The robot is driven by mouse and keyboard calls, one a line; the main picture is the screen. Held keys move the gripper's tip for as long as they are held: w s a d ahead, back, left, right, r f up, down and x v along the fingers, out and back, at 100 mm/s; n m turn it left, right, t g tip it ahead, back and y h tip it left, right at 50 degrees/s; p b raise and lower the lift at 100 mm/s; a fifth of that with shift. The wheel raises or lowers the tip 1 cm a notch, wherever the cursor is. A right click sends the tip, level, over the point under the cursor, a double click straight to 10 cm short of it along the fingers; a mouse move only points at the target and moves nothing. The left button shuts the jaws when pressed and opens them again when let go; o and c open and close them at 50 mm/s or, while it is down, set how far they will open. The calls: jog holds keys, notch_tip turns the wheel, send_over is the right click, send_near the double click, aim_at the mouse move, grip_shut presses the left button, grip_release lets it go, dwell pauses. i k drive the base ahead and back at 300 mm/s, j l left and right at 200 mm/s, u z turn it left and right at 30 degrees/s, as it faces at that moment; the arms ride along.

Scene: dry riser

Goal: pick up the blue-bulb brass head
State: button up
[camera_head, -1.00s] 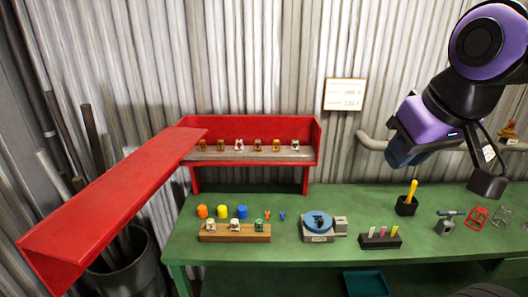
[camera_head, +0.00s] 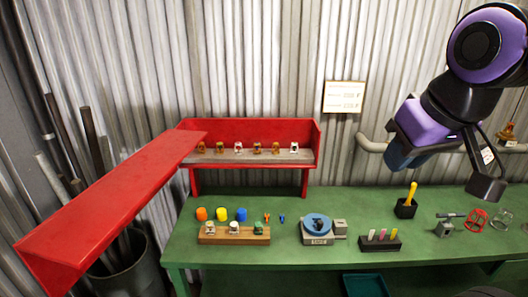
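Several small sprinkler-like heads, some brass-coloured and some pale, stand in a row on the ledge of the red shelf (camera_head: 250,133). One brass-coloured head (camera_head: 257,148) is near the middle of that row. Three more heads stand on a wooden block (camera_head: 235,239) on the green bench. Bulb colours are too small to make out, so I cannot tell which is the blue-bulb brass head. My gripper (camera_head: 487,188) seems to be the dark end of my arm at the right, above the bench and far from the heads. Its fingers are not clear.
Orange, yellow and blue caps (camera_head: 241,214) stand behind the block. A turntable-like device (camera_head: 317,228), a holder with coloured sticks (camera_head: 380,241) and a black cup (camera_head: 405,209) stand on the green bench (camera_head: 285,257). A long red ledge (camera_head: 110,205) juts out at left.

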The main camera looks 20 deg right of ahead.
aim_at(256, 152)
jog(key=i+j, duration=0.25)
jog(key=j, duration=0.15)
jog(key=i+j+z, duration=0.1)
jog(key=i+j, duration=0.45)
jog(key=j, duration=0.25)
